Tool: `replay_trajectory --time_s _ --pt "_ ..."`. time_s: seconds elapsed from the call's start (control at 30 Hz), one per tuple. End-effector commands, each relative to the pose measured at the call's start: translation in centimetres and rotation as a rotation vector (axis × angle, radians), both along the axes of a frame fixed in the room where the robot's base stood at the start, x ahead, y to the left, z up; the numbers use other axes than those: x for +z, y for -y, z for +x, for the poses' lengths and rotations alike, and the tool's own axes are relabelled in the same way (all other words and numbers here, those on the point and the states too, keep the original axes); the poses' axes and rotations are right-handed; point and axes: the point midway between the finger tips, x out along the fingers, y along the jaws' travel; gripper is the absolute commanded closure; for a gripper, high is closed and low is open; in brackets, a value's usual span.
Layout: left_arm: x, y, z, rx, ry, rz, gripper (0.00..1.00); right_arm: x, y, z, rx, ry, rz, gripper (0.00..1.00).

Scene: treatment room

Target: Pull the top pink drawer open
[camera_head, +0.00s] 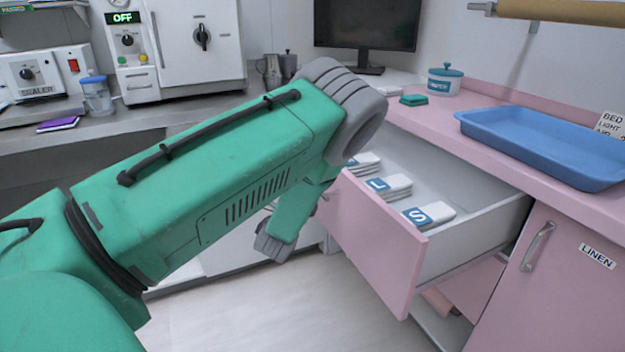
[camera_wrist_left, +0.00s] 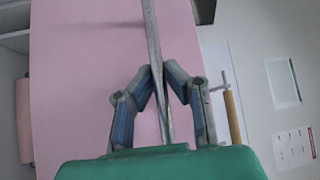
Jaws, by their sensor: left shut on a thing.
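The top pink drawer (camera_head: 380,245) stands well out from the pink cabinet in the head view, its grey inside showing. White packs with blue labels, one marked S (camera_head: 430,215), lie in it. My left arm crosses the head view from the left and hides the far end of the drawer front. In the left wrist view, the fingers of my left gripper (camera_wrist_left: 162,70) are closed on the drawer's metal handle (camera_wrist_left: 153,30), in front of the pink drawer front (camera_wrist_left: 85,80). My right gripper is in neither view.
The LINEN cupboard door (camera_head: 560,270) is shut, right of the drawer. Bare floor (camera_head: 280,310) lies in front.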

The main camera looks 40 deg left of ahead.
Motion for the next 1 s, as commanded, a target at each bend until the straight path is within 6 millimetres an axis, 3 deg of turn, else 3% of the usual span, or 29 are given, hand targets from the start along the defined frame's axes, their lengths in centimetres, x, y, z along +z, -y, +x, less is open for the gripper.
replay_trajectory --time_s 0.07,0.17,0.57,1.0 --pt "-0.8 0.3 -0.2 -0.005 -0.018 -0.009 1.0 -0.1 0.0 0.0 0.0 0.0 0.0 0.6" --pt "-0.8 0.3 -0.2 -0.004 -0.018 -0.009 0.69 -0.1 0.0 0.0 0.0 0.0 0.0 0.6" --pt "-0.4 0.3 -0.7 -0.001 -0.008 -0.003 0.69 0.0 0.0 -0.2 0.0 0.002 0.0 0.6" --pt "-1.8 3.6 -8.3 -0.002 -0.013 -0.004 0.69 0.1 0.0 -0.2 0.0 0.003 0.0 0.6"
